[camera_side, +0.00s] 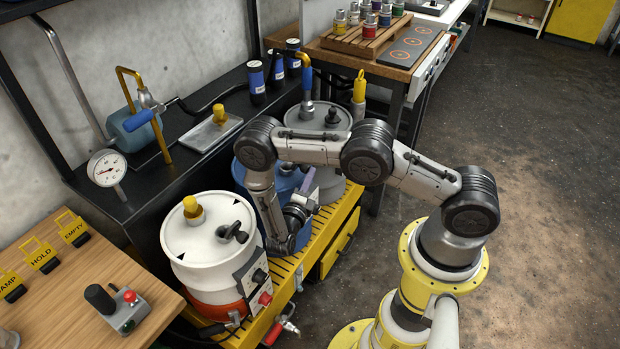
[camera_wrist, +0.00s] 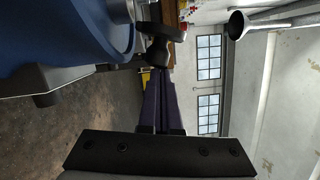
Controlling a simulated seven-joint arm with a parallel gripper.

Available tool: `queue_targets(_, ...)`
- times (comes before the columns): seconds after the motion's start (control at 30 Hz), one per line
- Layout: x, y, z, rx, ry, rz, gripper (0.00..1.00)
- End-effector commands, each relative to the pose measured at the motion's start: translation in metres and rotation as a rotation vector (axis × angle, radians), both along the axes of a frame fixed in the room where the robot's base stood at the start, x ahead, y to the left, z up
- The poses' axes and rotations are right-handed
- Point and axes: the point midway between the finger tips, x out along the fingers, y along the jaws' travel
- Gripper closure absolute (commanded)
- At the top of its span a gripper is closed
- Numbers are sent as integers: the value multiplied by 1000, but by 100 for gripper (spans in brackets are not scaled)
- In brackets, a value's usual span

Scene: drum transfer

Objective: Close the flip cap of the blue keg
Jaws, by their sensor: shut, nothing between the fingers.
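The blue keg (camera_side: 284,184) stands in the middle of the yellow rack, partly hidden behind my arm in the side view. Its blue surface (camera_wrist: 60,28) fills the upper left of the wrist view. A dark rounded piece with a stem (camera_wrist: 162,42) shows just beyond my fingertips; it may be the flip cap, but I cannot tell its angle. My gripper (camera_side: 309,176) is beside the keg's right side, near its top. Its purple fingers (camera_wrist: 159,72) are together and empty. I cannot tell whether they touch the dark piece.
A white and orange drum (camera_side: 205,240) stands left of the keg, and a grey drum (camera_side: 330,150) stands behind it. The yellow rack (camera_side: 290,268) bears them. A black bench (camera_side: 150,185) runs along the wall. The floor at the right is open.

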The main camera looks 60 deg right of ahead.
Motion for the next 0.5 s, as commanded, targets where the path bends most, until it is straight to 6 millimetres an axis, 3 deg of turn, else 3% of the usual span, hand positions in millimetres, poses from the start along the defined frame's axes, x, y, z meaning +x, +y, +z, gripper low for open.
queue_targets(0.5,5,0,14,1,204,1,100)
